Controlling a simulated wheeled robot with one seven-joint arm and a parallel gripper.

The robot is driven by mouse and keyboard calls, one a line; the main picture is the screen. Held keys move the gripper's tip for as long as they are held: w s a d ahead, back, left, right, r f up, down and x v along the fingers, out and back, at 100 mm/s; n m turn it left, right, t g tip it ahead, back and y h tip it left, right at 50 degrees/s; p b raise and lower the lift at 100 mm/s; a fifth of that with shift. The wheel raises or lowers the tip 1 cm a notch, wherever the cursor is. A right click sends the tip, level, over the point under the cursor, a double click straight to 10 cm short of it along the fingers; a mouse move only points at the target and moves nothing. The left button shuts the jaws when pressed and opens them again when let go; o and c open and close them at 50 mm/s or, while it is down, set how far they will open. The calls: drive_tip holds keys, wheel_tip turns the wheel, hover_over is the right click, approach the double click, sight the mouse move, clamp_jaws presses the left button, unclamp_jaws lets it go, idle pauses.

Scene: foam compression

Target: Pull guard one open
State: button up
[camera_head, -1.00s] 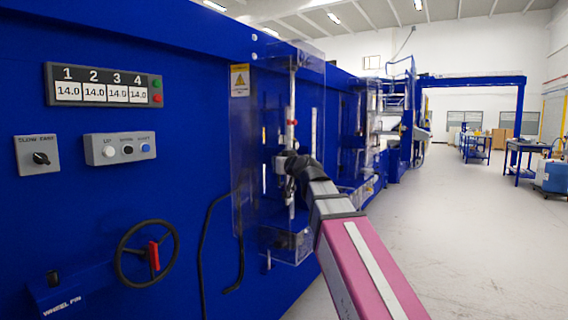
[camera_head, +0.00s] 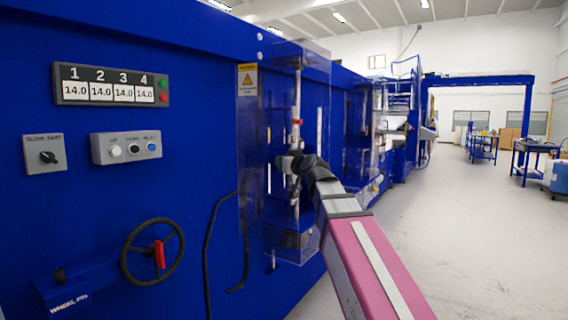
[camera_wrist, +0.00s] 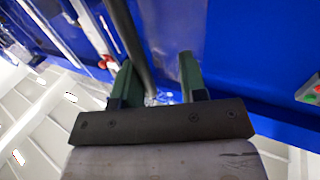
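Guard one looks to be the nearest clear guard (camera_head: 250,150), a transparent box with a yellow warning label on the blue machine. It appears closed over a vertical rod. My gripper (camera_head: 283,163) is at the guard's front, about halfway up; its fingertips are too small to read there. In the wrist view my gripper (camera_wrist: 156,82) has its two green fingers apart. A dark round bar (camera_wrist: 131,45) runs between them, closer to the left finger, with a gap to the right finger. I cannot tell whether the bar touches the left finger, or whether it is the guard's handle.
Left of the guard are a four-digit counter panel (camera_head: 110,85), a button box (camera_head: 126,147), a knob box (camera_head: 46,153) and a handwheel (camera_head: 152,252). Open floor (camera_head: 450,220) lies to the right.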

drive_tip(key=v, duration=1)
drive_tip(key=shift+s, duration=0.2)
drive_tip(key=w+d+f+m+g+h, duration=0.1)
drive_tip(key=w+d+f+g+h, duration=0.15)
drive_tip(key=f, duration=1.35)
drive_tip(key=w+d+f+m+g+h, duration=0.1)
drive_tip(key=d+f+m+g+h, duration=0.2)
drive_tip(key=f, duration=1.2)
drive_tip(key=s+d+f+g+h, duration=0.1)
drive_tip(key=s+d+f+g, duration=0.2)
drive_tip(key=f, duration=0.6)
drive_tip(key=s+d+f+m+g+h, duration=0.1)
drive_tip(key=s+d+f+g, duration=0.2)
drive_tip(key=f, duration=0.6)
drive_tip(key=s+d+f+m+g+h, duration=0.1)
drive_tip(key=s+d+f, duration=0.4)
drive_tip(key=f, duration=0.5)
drive_tip(key=s+g+h, duration=0.1)
drive_tip(key=s+g, duration=0.1)
drive_tip(key=shift+d+g, duration=0.35)
